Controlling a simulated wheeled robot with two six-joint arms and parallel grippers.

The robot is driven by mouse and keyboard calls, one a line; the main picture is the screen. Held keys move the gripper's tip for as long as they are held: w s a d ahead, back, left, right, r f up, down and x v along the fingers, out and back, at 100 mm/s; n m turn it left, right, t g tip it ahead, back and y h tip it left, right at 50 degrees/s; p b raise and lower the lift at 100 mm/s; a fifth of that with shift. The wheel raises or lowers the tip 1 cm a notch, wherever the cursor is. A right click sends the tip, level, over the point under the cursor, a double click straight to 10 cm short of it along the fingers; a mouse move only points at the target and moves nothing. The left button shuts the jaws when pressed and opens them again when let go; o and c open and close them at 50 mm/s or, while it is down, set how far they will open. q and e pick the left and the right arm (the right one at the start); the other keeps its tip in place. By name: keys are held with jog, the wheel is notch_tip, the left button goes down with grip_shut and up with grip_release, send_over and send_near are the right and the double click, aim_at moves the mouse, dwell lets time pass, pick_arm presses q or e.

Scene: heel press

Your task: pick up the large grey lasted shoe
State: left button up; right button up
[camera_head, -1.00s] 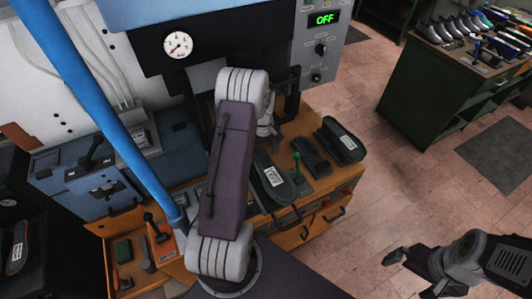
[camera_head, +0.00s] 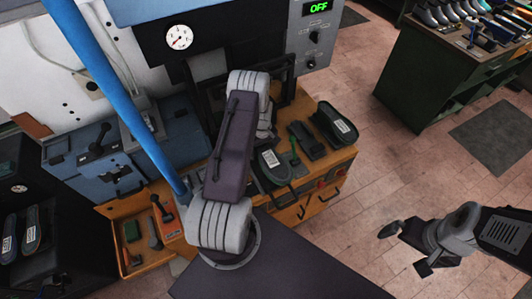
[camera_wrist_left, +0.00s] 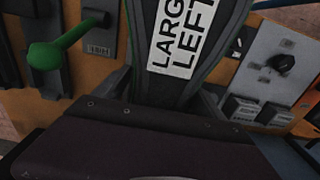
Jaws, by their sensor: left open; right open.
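Several lasted shoes stand in a row on the green bench at the top right of the head view. The grey shoes (camera_head: 424,15) are at the left end of that row; I cannot tell which one is the large one. My right gripper (camera_head: 404,248) is open and empty over the floor at the lower right, well apart from the bench. My left arm reaches over the press table in the middle of the head view, and its own links hide its gripper.
The orange press table (camera_head: 340,160) carries dark pads and a green-handled lever (camera_head: 294,150). The press panel reads OFF (camera_head: 318,7). A blue hose runs down at the left. Floor is clear before the bench.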

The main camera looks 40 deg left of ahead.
pick_arm(q)
jog(key=shift+w+a+f, duration=0.25)
jog(key=c, duration=0.9)
jog(key=shift+r, duration=0.1)
grip_shut()
jog(key=shift+s+d, duration=0.1)
jog(key=shift+r, duration=0.1)
